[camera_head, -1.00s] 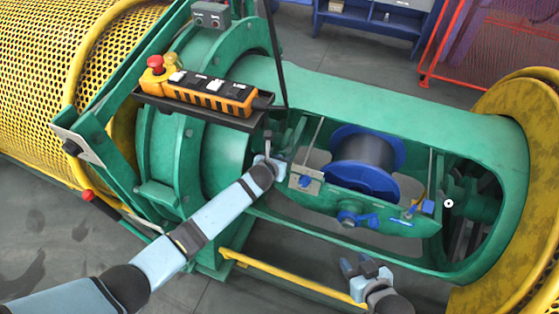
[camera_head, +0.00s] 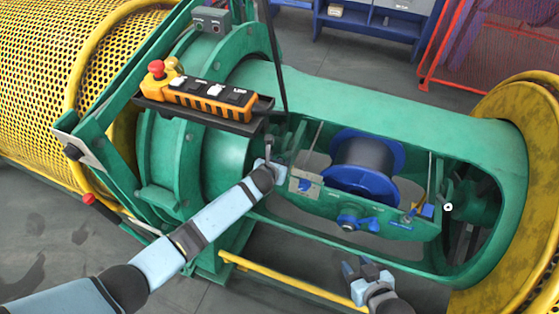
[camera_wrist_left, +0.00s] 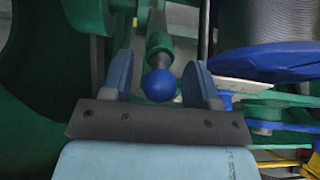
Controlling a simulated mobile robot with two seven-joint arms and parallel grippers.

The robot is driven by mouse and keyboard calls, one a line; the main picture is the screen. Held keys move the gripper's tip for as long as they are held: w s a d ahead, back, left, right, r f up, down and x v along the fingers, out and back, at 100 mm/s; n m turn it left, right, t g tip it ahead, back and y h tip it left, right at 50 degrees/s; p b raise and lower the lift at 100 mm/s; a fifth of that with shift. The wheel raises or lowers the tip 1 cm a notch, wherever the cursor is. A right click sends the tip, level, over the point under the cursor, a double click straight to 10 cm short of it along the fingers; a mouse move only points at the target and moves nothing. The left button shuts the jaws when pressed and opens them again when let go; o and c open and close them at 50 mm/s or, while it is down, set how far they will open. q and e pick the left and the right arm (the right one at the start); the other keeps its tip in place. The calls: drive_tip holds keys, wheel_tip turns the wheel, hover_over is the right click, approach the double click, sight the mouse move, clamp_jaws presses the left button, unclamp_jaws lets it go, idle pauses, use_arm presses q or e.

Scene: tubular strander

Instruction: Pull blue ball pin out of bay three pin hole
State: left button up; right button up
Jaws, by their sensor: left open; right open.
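The blue ball pin (camera_wrist_left: 159,85) shows in the left wrist view, with its round blue ball facing me and a metal shank behind it. My left gripper (camera_wrist_left: 160,80) is open, with one finger on each side of the ball and gaps visible on both sides. In the head view my left gripper (camera_head: 269,152) is at the left end of the open bay, where I cannot make out the ball. My right gripper (camera_head: 362,268) is open and empty in front of the bay, low in the picture.
A blue spool (camera_head: 364,185) of grey wire sits in the green cradle (camera_head: 470,150). Blue clamp parts (camera_head: 357,221) are on the cradle's front rail. An orange control box (camera_head: 210,95) on a tray is above my left forearm. A yellow bar (camera_head: 290,282) runs low in front.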

use_arm(q)
drive_tip(key=shift+r, duration=0.1)
idle(0.5)
drive_tip(key=shift+c, duration=0.3)
clamp_jaws()
drive_tip(key=shift+s+a+r+p, duration=0.25)
drive_tip(key=shift+s+p, duration=0.15)
drive_tip(key=shift+p, duration=0.5)
drive_tip(key=p+v, duration=0.5)
idle(0.6)
